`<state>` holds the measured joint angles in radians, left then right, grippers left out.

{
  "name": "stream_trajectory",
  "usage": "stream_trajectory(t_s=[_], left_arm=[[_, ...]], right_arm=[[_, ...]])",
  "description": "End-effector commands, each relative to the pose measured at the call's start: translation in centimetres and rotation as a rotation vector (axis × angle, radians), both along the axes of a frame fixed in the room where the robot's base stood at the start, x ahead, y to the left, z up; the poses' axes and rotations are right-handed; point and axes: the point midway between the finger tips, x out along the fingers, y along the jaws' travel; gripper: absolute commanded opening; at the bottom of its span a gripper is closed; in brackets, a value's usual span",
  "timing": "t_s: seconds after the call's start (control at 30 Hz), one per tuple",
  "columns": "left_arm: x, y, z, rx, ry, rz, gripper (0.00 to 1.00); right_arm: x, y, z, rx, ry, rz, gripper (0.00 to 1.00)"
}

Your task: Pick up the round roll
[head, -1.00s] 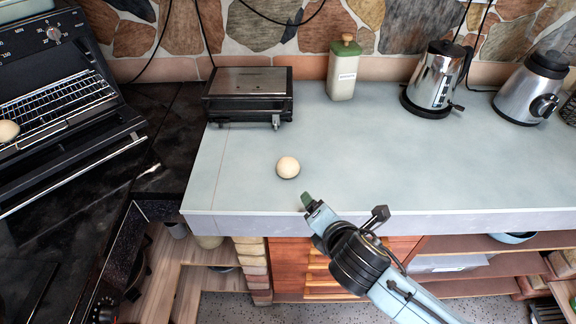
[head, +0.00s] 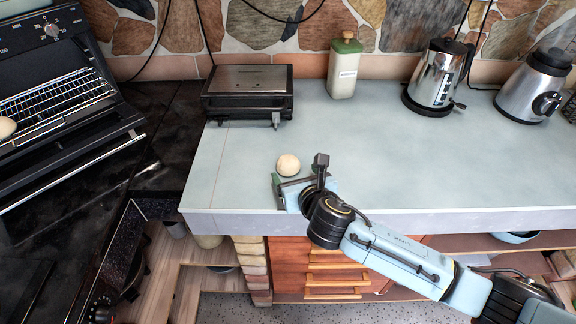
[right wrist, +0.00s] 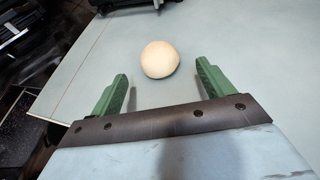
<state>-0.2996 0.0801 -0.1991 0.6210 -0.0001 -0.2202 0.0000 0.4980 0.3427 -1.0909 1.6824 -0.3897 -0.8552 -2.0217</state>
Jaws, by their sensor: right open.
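The round roll (head: 288,165) is a pale, cream-coloured ball of bread on the light grey-blue counter, near its front left part. In the right wrist view the roll (right wrist: 159,59) lies just beyond the fingertips, roughly midway between them. My right gripper (head: 277,179) is just in front of the roll, low over the counter's front part. Its two green fingers (right wrist: 163,82) are spread apart with nothing between them. My left gripper is not in view.
A black grill with a metal lid (head: 247,92) stands behind the roll. A canister (head: 343,70), a kettle (head: 436,78) and a blender (head: 532,88) stand at the back. Another roll (head: 6,127) lies on the oven rack at left. The counter right of the roll is clear.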

Motion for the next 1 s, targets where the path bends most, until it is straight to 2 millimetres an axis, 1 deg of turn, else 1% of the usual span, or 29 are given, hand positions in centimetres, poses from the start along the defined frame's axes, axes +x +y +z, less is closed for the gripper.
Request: stream_trajectory(t_s=[0.17, 0.4, 0.5, 0.6, 0.8, 0.87, 1.0], left_arm=[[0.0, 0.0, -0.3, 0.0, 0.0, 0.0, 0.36], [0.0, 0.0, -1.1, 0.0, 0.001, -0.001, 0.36], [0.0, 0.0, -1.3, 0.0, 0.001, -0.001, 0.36], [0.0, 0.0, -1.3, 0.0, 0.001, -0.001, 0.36], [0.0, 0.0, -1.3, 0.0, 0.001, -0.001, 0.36], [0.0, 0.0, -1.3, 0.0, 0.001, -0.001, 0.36], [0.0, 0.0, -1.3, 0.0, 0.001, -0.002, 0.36]], right_arm=[[1.0, 0.4, -0.4, 0.003, -0.001, 0.0, 0.8], [3.7, 1.4, -1.8, 0.002, 0.0, -0.001, 0.8], [4.4, 1.6, -2.1, 0.001, 0.0, 0.0, 0.8], [4.7, 1.7, -2.1, 0.002, -0.001, 0.001, 0.8], [4.7, 1.7, -2.1, 0.002, -0.001, 0.001, 0.8], [4.7, 1.7, -2.1, 0.002, -0.001, 0.001, 0.74], [4.7, 1.7, -2.1, 0.001, 0.0, 0.001, 0.55]])
